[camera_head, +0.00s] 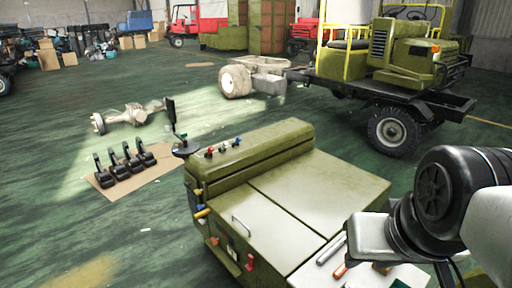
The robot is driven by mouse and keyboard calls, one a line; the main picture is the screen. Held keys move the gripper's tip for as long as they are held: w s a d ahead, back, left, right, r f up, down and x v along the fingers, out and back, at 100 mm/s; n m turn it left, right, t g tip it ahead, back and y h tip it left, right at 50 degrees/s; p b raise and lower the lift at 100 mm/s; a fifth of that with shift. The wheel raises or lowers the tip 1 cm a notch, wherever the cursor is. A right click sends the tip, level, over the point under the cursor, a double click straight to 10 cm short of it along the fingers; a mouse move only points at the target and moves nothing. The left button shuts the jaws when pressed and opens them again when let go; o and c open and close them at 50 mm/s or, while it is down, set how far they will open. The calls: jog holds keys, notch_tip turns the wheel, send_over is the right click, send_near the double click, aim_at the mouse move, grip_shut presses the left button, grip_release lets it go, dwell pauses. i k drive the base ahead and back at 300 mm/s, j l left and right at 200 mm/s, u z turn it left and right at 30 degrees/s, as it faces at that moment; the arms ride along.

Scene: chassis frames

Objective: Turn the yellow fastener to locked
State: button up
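A yellow fastener (203,213) sticks out from the front-left edge of an olive green cabinet (325,190). It looks like a short handle lying nearly level; it is too small to tell whether it is locked. A smaller yellowish part (233,252) shows lower on the same face, blurred. My arm, with white and black links, comes in from the right over the cabinet's right corner, well apart from the yellow fastener. No gripper fingers can be made out.
Small knobs (222,148) line the cabinet's back ledge. Tools (331,249) lie at its front right. Black pedals (131,157) stand on a board behind left. A truck chassis (400,90) stands behind.

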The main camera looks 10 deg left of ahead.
aim_at(197, 192)
jog(key=i+j+z, duration=0.15)
jog(key=j+z, duration=0.15)
jog(key=z, duration=0.15)
jog(key=i+j+z, duration=0.1)
jog(key=j+z, duration=0.3)
jog(key=i+j+z, duration=0.2)
jog(key=j, duration=0.3)
jog(key=k+j+z, duration=0.15)
jog(key=j, duration=0.35)
jog(key=i+j, duration=0.1)
jog(key=j, duration=0.95)
jog(key=j+z, duration=0.1)
jog(key=j, duration=1)
jog(key=i, duration=0.05)
